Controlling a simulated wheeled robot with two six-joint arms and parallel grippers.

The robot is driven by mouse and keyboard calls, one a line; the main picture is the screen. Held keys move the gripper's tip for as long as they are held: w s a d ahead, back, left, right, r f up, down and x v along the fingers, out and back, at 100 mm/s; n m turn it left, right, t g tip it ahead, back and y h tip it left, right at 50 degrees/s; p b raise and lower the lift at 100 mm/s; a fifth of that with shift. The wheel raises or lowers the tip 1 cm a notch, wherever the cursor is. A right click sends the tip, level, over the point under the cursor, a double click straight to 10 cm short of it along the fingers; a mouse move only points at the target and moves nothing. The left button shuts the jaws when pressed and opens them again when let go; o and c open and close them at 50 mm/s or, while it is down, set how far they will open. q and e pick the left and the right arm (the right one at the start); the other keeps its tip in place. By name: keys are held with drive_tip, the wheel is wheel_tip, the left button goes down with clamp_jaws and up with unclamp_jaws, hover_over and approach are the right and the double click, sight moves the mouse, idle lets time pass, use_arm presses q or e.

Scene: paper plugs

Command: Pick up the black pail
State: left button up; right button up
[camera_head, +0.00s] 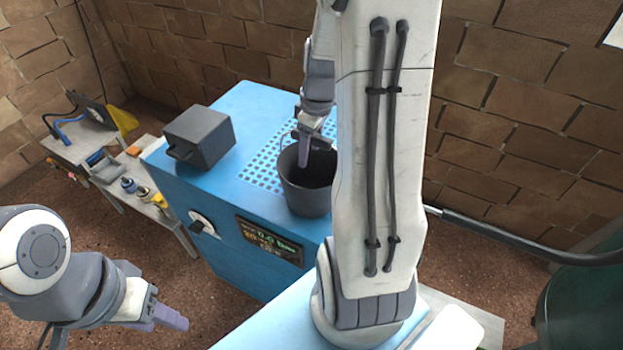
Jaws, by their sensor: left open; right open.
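The black pail (307,194) stands upright on top of the blue cabinet (185,185), near its front edge. My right gripper (305,160) points down at the pail's mouth, with a purple finger over or inside the opening. Its jaws are open; whether it touches the rim I cannot tell. My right arm hides the pail's right side. My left gripper (170,318) is at the lower left, open and empty, well away from the pail.
A dark grey box (199,138) with a handle sits on the cabinet left of the pail. The cabinet front has a display (268,241) and a knob (203,224). A low bench (120,172) with tools stands at left. A dark green container (585,305) is at lower right.

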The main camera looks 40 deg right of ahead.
clamp_jaws()
idle(1.5)
